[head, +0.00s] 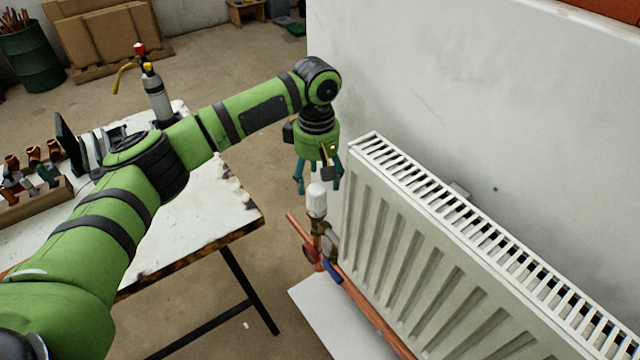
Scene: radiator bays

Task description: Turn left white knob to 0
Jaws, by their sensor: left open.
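The white knob (316,200) stands upright on top of a brass valve at the left end of the white radiator (440,255). Its markings are too small to read. My left gripper (318,186) points down directly above the knob, its teal fingers spread open. The fingertips show to either side of the knob's top, and I cannot tell whether they touch it. My right gripper is not in view.
Copper pipes (375,325) run under the radiator past a blue-handled valve (332,272). A worn white table (205,220) stands at the left with a gas torch (156,95) and several fittings. The wall (480,90) is close behind the radiator.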

